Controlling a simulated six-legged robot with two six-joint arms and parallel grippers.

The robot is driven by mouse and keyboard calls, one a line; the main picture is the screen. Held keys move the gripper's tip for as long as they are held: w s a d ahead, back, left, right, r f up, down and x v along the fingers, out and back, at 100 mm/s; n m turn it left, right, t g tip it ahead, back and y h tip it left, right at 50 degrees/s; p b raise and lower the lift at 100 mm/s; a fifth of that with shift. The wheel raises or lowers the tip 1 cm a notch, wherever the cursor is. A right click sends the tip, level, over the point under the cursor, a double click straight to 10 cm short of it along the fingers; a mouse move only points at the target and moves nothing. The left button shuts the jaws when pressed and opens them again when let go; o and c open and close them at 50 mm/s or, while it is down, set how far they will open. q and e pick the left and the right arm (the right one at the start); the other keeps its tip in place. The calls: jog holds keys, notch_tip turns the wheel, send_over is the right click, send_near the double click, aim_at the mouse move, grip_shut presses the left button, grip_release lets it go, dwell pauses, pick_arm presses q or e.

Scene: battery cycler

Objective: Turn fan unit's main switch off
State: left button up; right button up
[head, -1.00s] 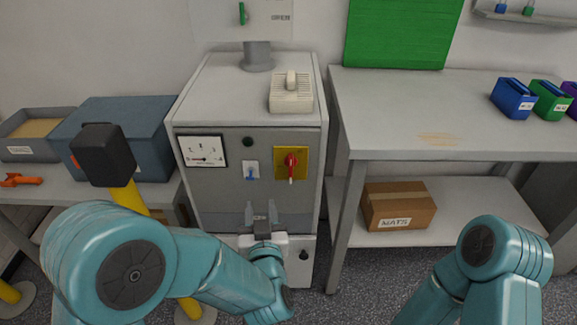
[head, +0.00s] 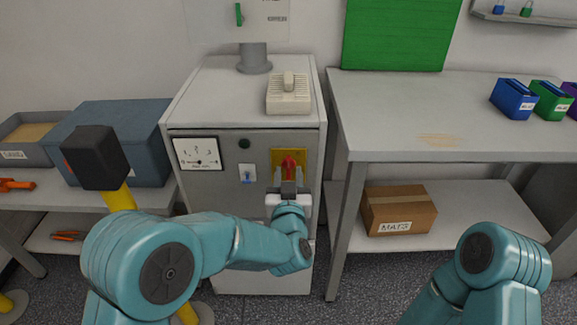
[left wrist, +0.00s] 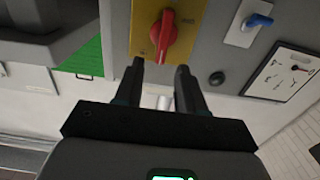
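The main switch is a red rotary handle (head: 288,162) on a yellow plate (head: 303,156), on the front of the grey fan unit (head: 222,205). The handle stands roughly upright, and its lower part is partly hidden by my gripper in the head view. My left gripper (head: 291,177) is in front of the plate's lower part. In the left wrist view the red handle (left wrist: 163,36) lies ahead of the open fingers (left wrist: 160,70), roughly in line with the gap between them. Nothing is between the fingertips. My right gripper is out of view.
A blue toggle switch (head: 247,174), a dark round button (head: 244,144) and a dial meter (head: 197,154) share the panel to the left. A beige vented box (head: 288,96) sits on top. A workbench (head: 400,115) stands close on the right.

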aim_at(288, 164)
pick_arm(q)
jog(key=shift+w, duration=1.85)
jog(key=shift+c, duration=0.3)
